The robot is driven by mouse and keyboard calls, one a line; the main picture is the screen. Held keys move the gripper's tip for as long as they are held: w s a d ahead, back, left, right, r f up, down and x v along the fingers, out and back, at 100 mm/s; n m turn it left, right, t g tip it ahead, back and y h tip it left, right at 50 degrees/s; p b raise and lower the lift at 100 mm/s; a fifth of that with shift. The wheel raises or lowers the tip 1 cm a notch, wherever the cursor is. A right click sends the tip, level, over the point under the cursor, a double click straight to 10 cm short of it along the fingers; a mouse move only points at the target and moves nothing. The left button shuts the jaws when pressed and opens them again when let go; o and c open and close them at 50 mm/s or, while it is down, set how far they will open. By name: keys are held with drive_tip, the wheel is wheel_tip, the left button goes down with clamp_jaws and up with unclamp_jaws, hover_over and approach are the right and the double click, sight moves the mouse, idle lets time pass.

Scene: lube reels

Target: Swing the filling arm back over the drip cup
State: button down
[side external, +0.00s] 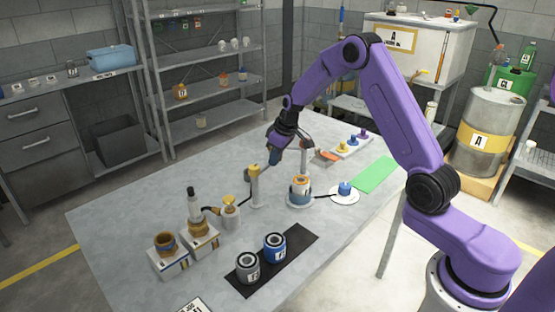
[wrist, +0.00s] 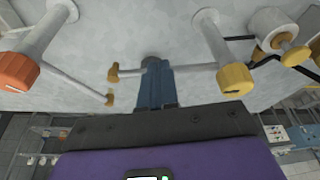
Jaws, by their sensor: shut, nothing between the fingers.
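My gripper (side external: 273,157) is low over the middle of the table, with its blue fingers (wrist: 155,82) shut and empty. In the wrist view the fingers overlap a thin pale arm with a yellow-brown tip (wrist: 114,73), which runs from a yellow-capped post (wrist: 235,78); I cannot tell whether they touch. That post (side external: 255,187) stands just left of the gripper in the side view. An orange-capped post (wrist: 18,70) has a second thin arm (wrist: 75,87) ending near the first tip. I cannot tell which object is the drip cup.
An orange-topped can (side external: 300,188) and a white dish with a blue piece (side external: 344,191) stand right of the gripper. A yellow-topped pot (side external: 230,212) and boxes with brown cups (side external: 165,243) stand left. Two cans sit on a black mat (side external: 292,266). The table's far left is clear.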

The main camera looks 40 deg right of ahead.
drive_tip(key=shift+w+a+n+g+y, duration=0.25)
drive_tip(key=shift+w+a+n+y, duration=0.1)
drive_tip(key=shift+w+n, duration=0.75)
drive_tip(key=shift+w+a+n+g+y, duration=0.25)
drive_tip(key=shift+w+n, duration=0.45)
drive_tip(key=shift+n, duration=0.75)
drive_tip(key=shift+w+a+n+g+y, duration=0.2)
drive_tip(key=shift+w+a+n+y, duration=0.15)
drive_tip(key=shift+w+n, duration=0.75)
drive_tip(key=shift+s+n, duration=0.2)
drive_tip(key=shift+n, duration=0.05)
